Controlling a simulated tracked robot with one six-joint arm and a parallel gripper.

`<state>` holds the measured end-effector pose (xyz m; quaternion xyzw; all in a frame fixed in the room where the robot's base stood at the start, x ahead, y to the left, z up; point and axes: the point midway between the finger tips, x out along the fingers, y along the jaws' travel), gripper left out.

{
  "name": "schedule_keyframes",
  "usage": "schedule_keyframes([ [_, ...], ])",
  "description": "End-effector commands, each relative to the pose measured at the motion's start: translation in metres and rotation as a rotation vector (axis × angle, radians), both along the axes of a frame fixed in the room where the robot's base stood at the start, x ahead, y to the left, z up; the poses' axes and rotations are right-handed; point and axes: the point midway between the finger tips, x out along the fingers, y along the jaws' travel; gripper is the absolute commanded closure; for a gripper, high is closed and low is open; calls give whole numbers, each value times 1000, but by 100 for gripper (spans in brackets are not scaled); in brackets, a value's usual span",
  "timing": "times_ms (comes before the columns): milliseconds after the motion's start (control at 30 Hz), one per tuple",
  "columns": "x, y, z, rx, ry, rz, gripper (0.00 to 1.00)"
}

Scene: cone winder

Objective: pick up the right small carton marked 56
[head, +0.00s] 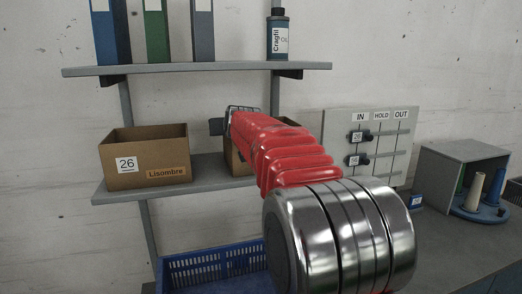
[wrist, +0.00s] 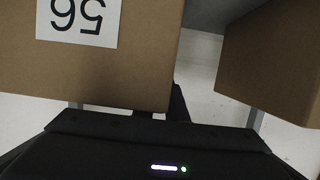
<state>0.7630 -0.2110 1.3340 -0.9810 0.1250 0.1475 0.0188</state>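The right small carton marked 56 (wrist: 140,65) fills the upper left of the wrist view, its label upside down there. In the head view only parts of this open brown carton (head: 235,161) show on the middle shelf, behind my arm. My gripper (head: 217,126) is at the carton's upper left in the head view, mostly hidden by my red arm. Its dark body lies across the bottom of the wrist view, close to the carton, with one dark finger piece beside the carton's edge. Whether the fingers touch or close on it does not show.
Another open carton, marked 26 (head: 145,156), stands left on the same shelf (head: 210,184); a gap separates the cartons. Binders (head: 155,32) and a bottle (head: 279,36) stand on the upper shelf. A blue crate (head: 212,272) is below. A hook board (head: 385,145) is at right.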

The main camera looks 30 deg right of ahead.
Motion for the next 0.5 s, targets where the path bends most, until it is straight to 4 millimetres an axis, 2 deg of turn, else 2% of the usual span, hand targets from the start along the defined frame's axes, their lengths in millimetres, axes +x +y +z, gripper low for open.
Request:
schedule_keyframes([
  [167,0,0,0,0,0,0,100],
  [500,0,0,0,0,0,-1,100],
])
